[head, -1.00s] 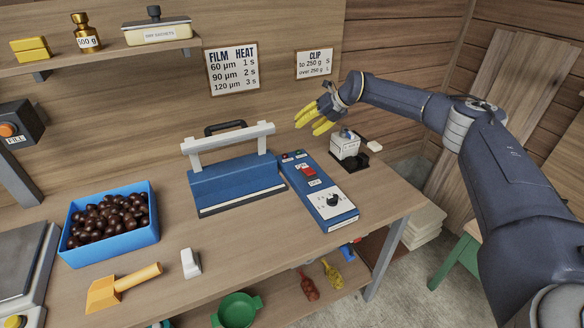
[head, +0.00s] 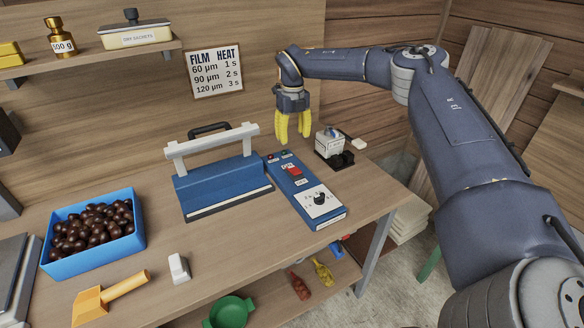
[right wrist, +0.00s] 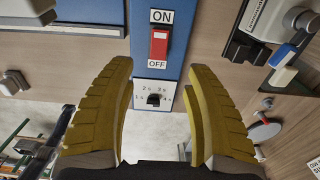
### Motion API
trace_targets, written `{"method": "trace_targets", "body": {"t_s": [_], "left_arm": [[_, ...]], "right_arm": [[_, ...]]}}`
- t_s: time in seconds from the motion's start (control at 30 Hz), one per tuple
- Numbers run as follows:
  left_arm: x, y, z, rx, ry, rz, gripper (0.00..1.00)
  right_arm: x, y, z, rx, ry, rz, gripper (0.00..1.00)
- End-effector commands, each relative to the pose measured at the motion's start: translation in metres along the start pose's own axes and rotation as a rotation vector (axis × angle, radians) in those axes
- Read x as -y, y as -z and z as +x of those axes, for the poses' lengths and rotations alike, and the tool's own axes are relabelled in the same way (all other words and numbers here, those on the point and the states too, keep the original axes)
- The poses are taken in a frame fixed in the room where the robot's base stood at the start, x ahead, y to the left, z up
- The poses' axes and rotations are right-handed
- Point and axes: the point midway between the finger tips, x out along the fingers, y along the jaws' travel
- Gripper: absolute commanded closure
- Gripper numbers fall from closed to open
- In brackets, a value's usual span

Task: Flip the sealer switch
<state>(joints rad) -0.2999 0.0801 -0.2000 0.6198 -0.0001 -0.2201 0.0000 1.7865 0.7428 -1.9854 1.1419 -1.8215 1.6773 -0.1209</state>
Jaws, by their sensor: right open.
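The sealer's blue control box (head: 315,208) lies on the bench beside the blue sealer (head: 222,180) with its white lifting bar. The red switch (head: 294,170) sits in the middle of the box. In the right wrist view the red switch (right wrist: 159,43) stands between an ON label above and an OFF label below. A dial (right wrist: 154,98) shows below it. My right gripper (head: 294,138) points down above the far end of the box, its yellow fingers apart and empty. In the right wrist view its fingers (right wrist: 155,75) flank the box, with the switch beyond them. My left gripper is not in view.
A small white device (head: 329,141) on a black base stands just right of my right gripper. The bench front is mostly clear.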

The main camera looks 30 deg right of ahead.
Motion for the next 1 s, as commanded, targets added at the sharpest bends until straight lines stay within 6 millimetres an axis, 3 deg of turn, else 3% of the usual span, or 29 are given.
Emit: {"method": "trace_targets", "body": {"t_s": [0.3,0.6,1.0], "left_arm": [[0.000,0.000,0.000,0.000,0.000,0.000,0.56],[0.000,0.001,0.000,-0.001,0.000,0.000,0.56],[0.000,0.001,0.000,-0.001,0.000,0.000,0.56]], "right_arm": [[-0.001,0.001,0.061,-0.003,-0.002,0.000,0.47],[0.000,0.000,0.108,-0.002,-0.001,0.001,0.47],[-0.001,-0.001,0.136,0.001,-0.002,0.000,0.47]]}}
